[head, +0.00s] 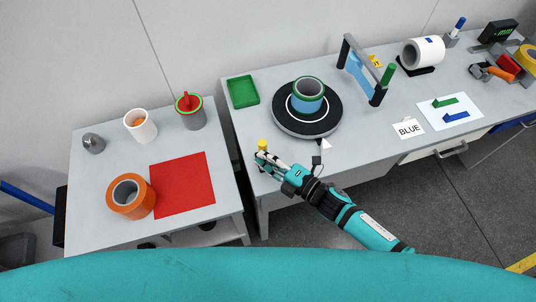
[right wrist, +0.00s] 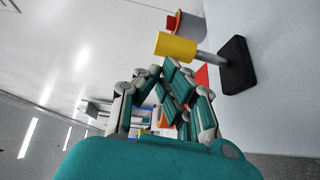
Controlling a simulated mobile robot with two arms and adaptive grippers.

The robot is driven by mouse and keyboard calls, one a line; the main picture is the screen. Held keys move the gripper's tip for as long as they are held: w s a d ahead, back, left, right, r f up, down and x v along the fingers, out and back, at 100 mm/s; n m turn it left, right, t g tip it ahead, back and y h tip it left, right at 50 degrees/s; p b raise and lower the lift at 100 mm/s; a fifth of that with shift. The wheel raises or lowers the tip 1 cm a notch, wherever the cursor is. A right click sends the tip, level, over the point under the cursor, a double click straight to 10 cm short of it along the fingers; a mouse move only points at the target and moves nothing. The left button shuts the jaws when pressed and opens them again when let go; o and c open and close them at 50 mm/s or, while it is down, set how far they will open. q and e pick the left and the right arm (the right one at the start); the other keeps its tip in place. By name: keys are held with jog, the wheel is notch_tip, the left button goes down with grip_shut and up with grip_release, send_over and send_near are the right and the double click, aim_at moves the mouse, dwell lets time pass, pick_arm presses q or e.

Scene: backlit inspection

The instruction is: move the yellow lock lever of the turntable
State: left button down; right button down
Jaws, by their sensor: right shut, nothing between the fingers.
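The yellow lock lever's knob (head: 262,146) stands near the front left corner of the right-hand table in the head view. In the right wrist view the yellow knob (right wrist: 176,47) sits on a grey shaft from a black base (right wrist: 237,66). My right gripper (head: 262,160) is shut and empty, its fingertips close to the knob; I cannot tell whether they touch. The turntable (head: 333,115) is a black disc with a white ring, behind and right of the gripper. A blue and green ring-shaped part (head: 308,103) stands on it. My left gripper is not in view.
A green tray (head: 243,92) lies behind the lever. A blue frame with dark posts (head: 360,72) stands right of the turntable. The left table holds a red mat (head: 183,185) and an orange roll (head: 143,198); a gap separates the tables.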

aim_at(261, 143)
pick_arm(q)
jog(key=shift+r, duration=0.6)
pick_arm(e)
jog(key=shift+h, duration=0.3)
jog(key=shift+w+a+r, duration=0.1)
jog(key=shift+w+a, duration=0.1)
jog(key=shift+w, duration=0.5)
jog(key=shift+w+a+r, duration=0.15)
jog(key=shift+w+a, duration=0.1)
jog(key=shift+w, duration=0.45)
jog(key=shift+w+a+r, duration=0.1)
jog(key=shift+w+a, duration=0.1)
jog(key=shift+w, duration=0.5)
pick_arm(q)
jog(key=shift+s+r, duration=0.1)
pick_arm(e)
jog(key=shift+r, duration=0.1)
